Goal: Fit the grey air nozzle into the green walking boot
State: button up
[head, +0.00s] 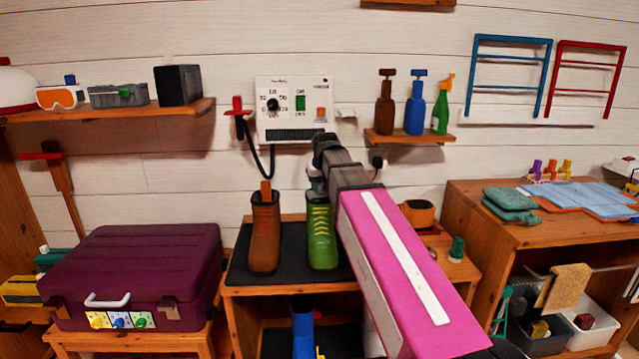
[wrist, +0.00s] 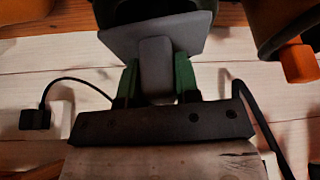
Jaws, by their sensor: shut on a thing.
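The green walking boot (head: 321,236) stands upright on the dark mat of the bench. My gripper (head: 317,185) is right above the boot's opening, at the end of my pink arm. In the wrist view its two green fingers (wrist: 158,78) are shut on the grey air nozzle (wrist: 154,68), which has a flat grey plate. A dark rounded shape lies beyond the plate; I cannot tell how far the nozzle is inside the boot. The brown boot (head: 265,238) stands to the left with an orange piece (head: 266,192) sticking up from its top.
A white control panel (head: 293,108) hangs on the wall behind, with a black cable (head: 257,160). A purple suitcase (head: 135,272) is at the left. A shelf (head: 408,137) with spray bottles is to the right. A blue boot (head: 303,325) stands below the bench top.

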jog(key=o, duration=1)
jog(key=shift+o, duration=0.2)
jog(key=a+v, duration=0.1)
jog(key=v, duration=0.9)
jog(key=shift+d+r, duration=0.35)
jog(key=shift+d, duration=0.15)
jog(key=shift+s, duration=0.15)
jog(key=shift+s, duration=0.1)
